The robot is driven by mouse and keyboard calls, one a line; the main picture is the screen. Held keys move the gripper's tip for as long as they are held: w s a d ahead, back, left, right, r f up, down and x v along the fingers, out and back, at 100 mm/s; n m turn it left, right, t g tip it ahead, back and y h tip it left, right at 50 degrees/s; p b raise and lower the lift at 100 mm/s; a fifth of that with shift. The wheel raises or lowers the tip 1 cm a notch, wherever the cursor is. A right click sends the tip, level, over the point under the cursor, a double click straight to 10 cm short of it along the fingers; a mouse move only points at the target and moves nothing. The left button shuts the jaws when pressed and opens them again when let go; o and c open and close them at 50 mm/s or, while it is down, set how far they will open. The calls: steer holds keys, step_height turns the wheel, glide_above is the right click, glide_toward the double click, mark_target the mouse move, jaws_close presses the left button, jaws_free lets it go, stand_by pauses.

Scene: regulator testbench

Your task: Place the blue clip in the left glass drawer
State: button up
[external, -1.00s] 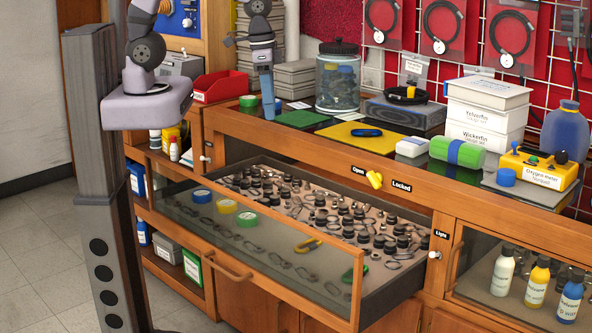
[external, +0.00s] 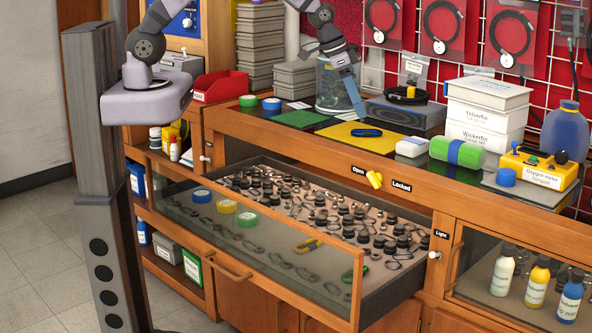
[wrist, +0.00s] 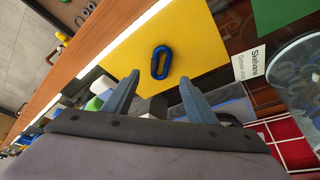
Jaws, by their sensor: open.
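The blue clip (external: 366,132) lies flat on the yellow mat (external: 345,137) on the counter. In the wrist view the blue clip (wrist: 161,62) is a dark blue oval ring, ahead of and between my fingertips. My gripper (external: 358,107) is above the counter just behind the clip, tilted, and not touching it. In the wrist view my gripper (wrist: 158,82) is open and empty. The left glass drawer (external: 262,245) is pulled out below the counter. It holds many small dark fittings, several clips and rolls of tape.
A glass jar (external: 328,85) stands behind my gripper. A grey box (external: 400,112), white boxes (external: 487,105) and a green roll (external: 457,151) stand to the right. A yellow lock knob (external: 375,180) sits on the counter front above the drawer.

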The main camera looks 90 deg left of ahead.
mark_target(366, 130)
steer(key=shift+w+f, duration=0.15)
steer(key=shift+f, duration=0.25)
steer(key=shift+f, duration=0.1)
steer(key=shift+s+p+x, duration=0.1)
steer(key=shift+p+x, duration=0.6)
steer(key=shift+x, duration=0.55)
steer(key=shift+s+p+x, duration=0.15)
steer(key=shift+p+x, duration=0.55)
steer(key=shift+x, duration=0.55)
steer(key=c, duration=1.2)
steer(key=shift+c, duration=0.2)
step_height(366, 130, up, 10)
steer(key=b, duration=0.3)
